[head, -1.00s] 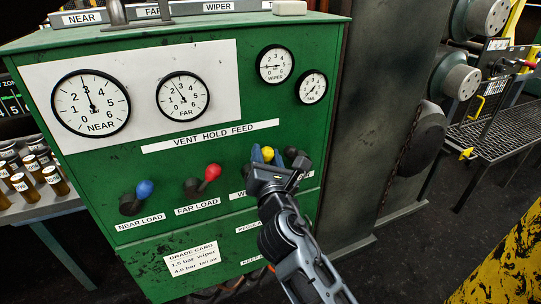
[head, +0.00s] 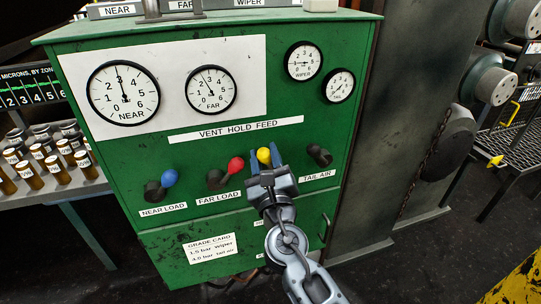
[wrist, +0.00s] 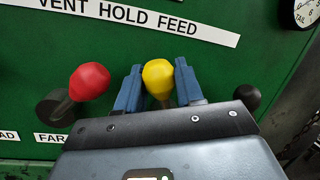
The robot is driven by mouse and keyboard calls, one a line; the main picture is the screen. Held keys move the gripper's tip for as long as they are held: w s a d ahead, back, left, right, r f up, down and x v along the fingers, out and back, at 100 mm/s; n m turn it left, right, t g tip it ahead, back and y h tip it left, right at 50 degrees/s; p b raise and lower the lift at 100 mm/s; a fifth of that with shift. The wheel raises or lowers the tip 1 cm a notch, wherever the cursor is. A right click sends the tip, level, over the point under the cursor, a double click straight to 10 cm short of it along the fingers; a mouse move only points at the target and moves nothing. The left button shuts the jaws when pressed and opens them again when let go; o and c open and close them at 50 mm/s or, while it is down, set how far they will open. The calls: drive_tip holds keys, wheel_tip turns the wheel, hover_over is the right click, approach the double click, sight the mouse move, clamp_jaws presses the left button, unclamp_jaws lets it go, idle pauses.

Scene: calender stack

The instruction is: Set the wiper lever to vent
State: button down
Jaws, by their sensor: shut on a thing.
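The wiper lever has a yellow knob (head: 263,155) and stands between the far load and tail air levers on the green panel. My gripper (head: 267,160) is around it, its two blue fingers shut on the lever. In the wrist view the yellow knob (wrist: 158,78) shows between the fingers (wrist: 160,88), with a bit of shaft below. In the head view the knob leans slightly left. The lever's base and its label are hidden behind my gripper. The strip reading VENT HOLD FEED (head: 236,130) runs above the levers, with VENT at its left end.
The red-knobbed far load lever (head: 236,163) is close on the left and tilts right. The blue-knobbed near load lever (head: 170,177) is farther left. The black tail air lever (head: 320,155) is on the right. The wiper gauge (head: 304,62) is above.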

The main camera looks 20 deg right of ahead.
drive_tip(key=shift+a+f+n, duration=0.2)
drive_tip(key=shift+a+n, duration=0.1)
drive_tip(key=shift+n, duration=0.2)
drive_tip(key=c, duration=1.1)
unclamp_jaws()
drive_tip(key=shift+b+v, duration=0.55)
drive_tip(key=shift+v, duration=3.4)
drive_tip(key=shift+d, duration=0.15)
